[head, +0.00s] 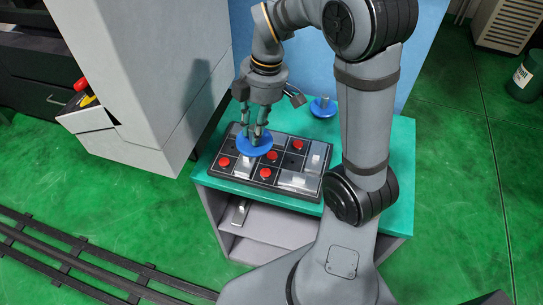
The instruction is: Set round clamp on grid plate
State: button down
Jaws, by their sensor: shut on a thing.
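My gripper (257,131) points down and is shut on the stem of a blue round clamp (254,145). The clamp is a wide blue disc. It is over the back left part of the dark grid plate (233,179); I cannot tell whether it touches the plate. The grid plate lies on the green top of a bench and has several red round pieces and grey metal blocks in its cells. A second blue round piece (323,107) with a grey stem stands on the bench behind the plate.
The bench (397,150) has a green top and an open grey shelf below, with a metal part (240,212) on it. A tall grey cabinet (165,70) stands close on the left. My arm covers part of the bench's right side.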

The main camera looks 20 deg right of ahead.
jog(key=n, duration=0.1)
jog(key=w+f+n, duration=0.1)
jog(key=n, duration=0.1)
jog(key=shift+w+d+g, duration=0.1)
jog(key=shift+d+g, duration=0.2)
jog(key=shift+d, duration=0.1)
jog(key=shift+w+a+f, duration=0.1)
jog(key=shift+w+f, duration=0.05)
jog(key=shift+w, duration=0.1)
jog(key=w+a+f+p, duration=0.1)
jog(key=w+f, duration=0.2)
jog(key=w+a+f+p, duration=0.1)
jog(key=w+f+p, duration=0.1)
jog(key=w+f, duration=0.1)
jog(key=w+a+f+p, duration=0.1)
jog(key=w+f+p, duration=0.1)
jog(key=w+f, duration=0.2)
jog(key=shift+w+a+f, duration=0.1)
jog(key=shift+a, duration=0.3)
jog(key=shift+f, duration=0.25)
jog(key=shift+f, duration=0.15)
jog(key=c, duration=2)
grip_release()
jog(key=shift+f, duration=0.1)
jog(key=o, duration=0.5)
